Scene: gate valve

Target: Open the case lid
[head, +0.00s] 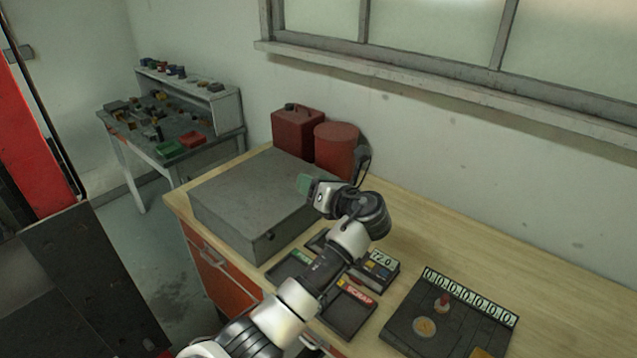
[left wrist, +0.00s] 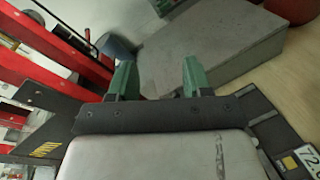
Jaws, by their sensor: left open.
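The grey case (head: 245,195) lies on the wooden workbench with its lid down. A small dark latch (head: 269,236) shows on its front face. My left gripper (head: 306,184) has green fingertips and is at the right end of the case, at about the height of its top; I cannot tell whether it touches. In the left wrist view its two green fingers (left wrist: 160,78) are apart with nothing between them, and the case (left wrist: 215,42) lies beyond them. My arm hides part of the case's right end. My right gripper is not in view.
A red can (head: 297,132) and a red drum (head: 336,150) stand behind the case by the wall. Black trays (head: 347,312), a scale reading 72.0 (head: 381,266) and a dark board with number tags (head: 450,320) lie at the right. The bench (head: 450,240) is clear at the back right.

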